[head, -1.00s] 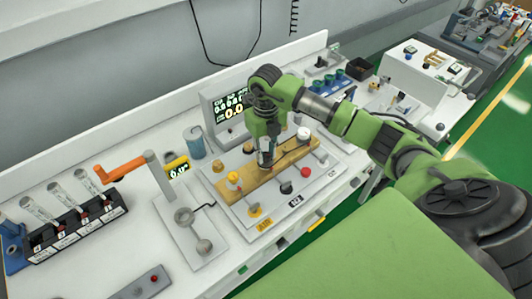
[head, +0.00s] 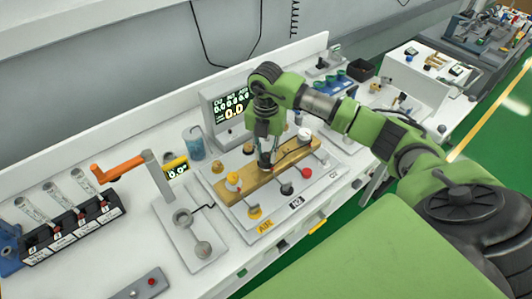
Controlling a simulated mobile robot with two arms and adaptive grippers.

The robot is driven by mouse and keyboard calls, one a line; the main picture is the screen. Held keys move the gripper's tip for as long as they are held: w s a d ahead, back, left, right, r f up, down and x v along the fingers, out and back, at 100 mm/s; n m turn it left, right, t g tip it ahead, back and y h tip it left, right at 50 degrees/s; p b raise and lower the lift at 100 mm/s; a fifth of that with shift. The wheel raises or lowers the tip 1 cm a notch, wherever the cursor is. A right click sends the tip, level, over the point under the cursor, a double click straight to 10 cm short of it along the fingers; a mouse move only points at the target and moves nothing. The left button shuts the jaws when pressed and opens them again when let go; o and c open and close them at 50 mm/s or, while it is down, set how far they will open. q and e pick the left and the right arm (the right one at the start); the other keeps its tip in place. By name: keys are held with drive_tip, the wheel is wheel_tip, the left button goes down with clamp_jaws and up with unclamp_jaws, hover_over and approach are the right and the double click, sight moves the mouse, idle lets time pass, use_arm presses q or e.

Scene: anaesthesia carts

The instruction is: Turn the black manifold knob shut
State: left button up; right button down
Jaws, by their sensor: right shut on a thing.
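The brass-coloured manifold block (head: 240,189) lies on a pale panel on the bench. A yellow knob (head: 233,181) stands at its left end and a white knob (head: 304,133) at its right end. My right gripper (head: 266,163) points down at the middle of the block. It is shut on the black manifold knob (head: 265,167), which is mostly hidden between the fingers. How far the knob is turned cannot be seen. My left gripper is out of view.
Smaller yellow (head: 255,212), black (head: 287,189) and red (head: 306,173) knobs stand in front of the block. A monitor (head: 232,112) is behind it. A blue cup (head: 194,143) and an orange-handled lever (head: 118,168) stand to the left.

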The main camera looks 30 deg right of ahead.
sight(266, 155)
drive_tip(key=shift+w+r+m, duration=0.1)
drive_tip(key=shift+m, duration=0.3)
drive_tip(key=c, duration=1.8)
unclamp_jaws()
wheel_tip(266, 155, up, 12)
drive_tip(key=shift+f, duration=0.1)
